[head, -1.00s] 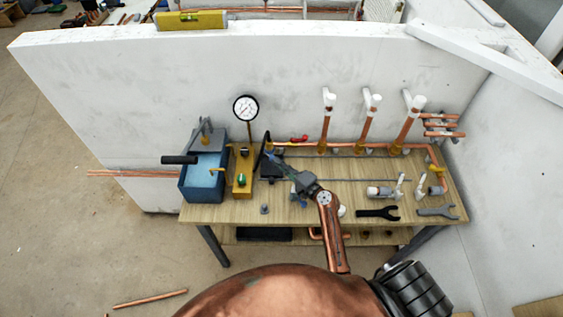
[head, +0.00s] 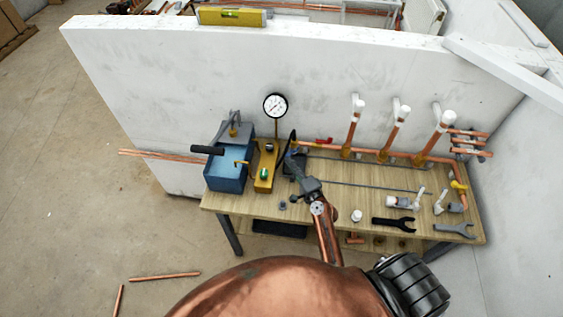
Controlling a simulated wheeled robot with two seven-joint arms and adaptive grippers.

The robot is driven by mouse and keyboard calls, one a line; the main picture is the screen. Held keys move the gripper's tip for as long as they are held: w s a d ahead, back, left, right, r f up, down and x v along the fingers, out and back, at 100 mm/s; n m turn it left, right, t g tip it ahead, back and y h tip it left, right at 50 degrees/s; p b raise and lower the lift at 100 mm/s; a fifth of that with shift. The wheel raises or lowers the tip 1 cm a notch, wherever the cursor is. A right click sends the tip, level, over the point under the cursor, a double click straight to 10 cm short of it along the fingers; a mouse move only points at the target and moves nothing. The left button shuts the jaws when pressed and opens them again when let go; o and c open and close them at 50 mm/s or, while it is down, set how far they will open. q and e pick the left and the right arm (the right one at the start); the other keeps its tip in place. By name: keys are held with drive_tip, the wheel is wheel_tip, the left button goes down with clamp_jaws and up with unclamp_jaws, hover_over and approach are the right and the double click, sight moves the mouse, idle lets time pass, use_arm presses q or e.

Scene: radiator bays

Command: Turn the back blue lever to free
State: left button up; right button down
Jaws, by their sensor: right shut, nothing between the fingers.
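My right gripper (head: 297,170) reaches in from the bottom over the left-middle of the wooden bench. It is shut and empty, with its fingertips over or beside a dark block (head: 290,170). A small blue part (head: 296,151), perhaps the back blue lever, shows at the top of this block, close to the fingertips. I cannot tell whether they touch, or which way the lever points. The gripper and wrist cover part of the block and the bench in front of it. My left gripper is not in view.
Left of the block stand a yellow pump unit (head: 264,175), a pressure gauge (head: 275,105) and a blue water tank (head: 226,180). A red lever (head: 324,141) sits behind right, along copper pipes (head: 398,125). Wrenches (head: 394,223) lie at the right front. A white wall (head: 180,90) closes the back.

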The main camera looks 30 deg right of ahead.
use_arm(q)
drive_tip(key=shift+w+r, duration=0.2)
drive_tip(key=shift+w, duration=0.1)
use_arm(e)
drive_tip(key=shift+w+a, duration=0.45)
drive_tip(key=shift+a, duration=0.05)
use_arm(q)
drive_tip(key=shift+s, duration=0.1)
use_arm(e)
drive_tip(key=shift+s, duration=0.1)
